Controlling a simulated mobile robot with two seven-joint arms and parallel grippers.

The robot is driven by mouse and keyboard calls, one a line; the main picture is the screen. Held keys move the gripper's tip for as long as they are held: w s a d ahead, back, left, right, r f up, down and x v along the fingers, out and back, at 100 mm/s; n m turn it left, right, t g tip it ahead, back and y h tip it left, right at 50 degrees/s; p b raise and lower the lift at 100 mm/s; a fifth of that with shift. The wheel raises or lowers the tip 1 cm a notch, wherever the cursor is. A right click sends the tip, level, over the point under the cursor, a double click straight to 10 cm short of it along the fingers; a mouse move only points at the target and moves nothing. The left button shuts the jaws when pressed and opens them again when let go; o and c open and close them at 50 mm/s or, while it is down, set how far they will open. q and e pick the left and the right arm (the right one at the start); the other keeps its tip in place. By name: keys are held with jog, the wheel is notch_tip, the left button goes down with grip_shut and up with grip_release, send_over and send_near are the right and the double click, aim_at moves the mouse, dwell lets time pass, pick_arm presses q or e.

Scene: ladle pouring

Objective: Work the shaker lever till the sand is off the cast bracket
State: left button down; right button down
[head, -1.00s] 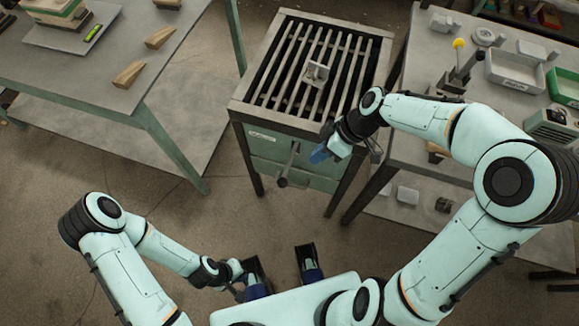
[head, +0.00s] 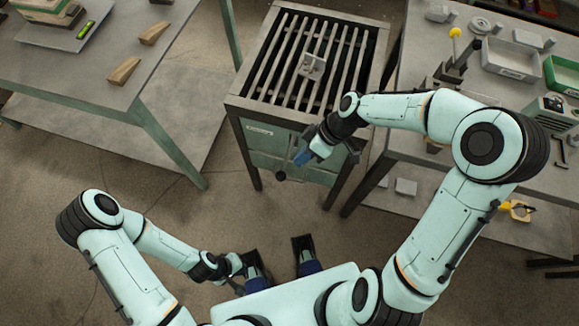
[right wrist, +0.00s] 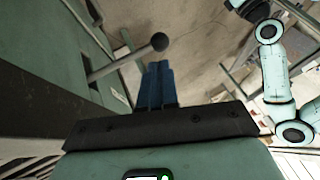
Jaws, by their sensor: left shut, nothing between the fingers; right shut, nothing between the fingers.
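The cast bracket (head: 312,66) is a small grey piece on the bars of the shaker grate (head: 286,60). The picture is too small to tell how much sand is on it. The shaker lever (head: 281,175) is a rod with a dark round knob, sticking out of the green front of the shaker. It also shows in the right wrist view (right wrist: 159,43), just beyond my fingertips. My right gripper (head: 301,157) is shut and empty, its blue fingers right of the lever and close to it; contact is unclear. My left gripper (head: 240,272) is shut, low near my base, far from the shaker.
A bench (head: 404,125) stands close on the right with grey trays (head: 512,62), a green bin (head: 562,77) and a yellow-knobbed fixture (head: 455,33). A table (head: 75,70) on the left holds wooden wedges (head: 124,71). The floor before the shaker is clear.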

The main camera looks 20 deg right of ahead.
aim_at(284, 173)
pick_arm(q)
jog(key=shift+w+f+b, duration=0.15)
jog(key=shift+f+b, duration=0.15)
jog(key=shift+b, duration=0.05)
pick_arm(e)
jog(key=x, duration=0.6)
jog(key=shift+a+f, duration=0.2)
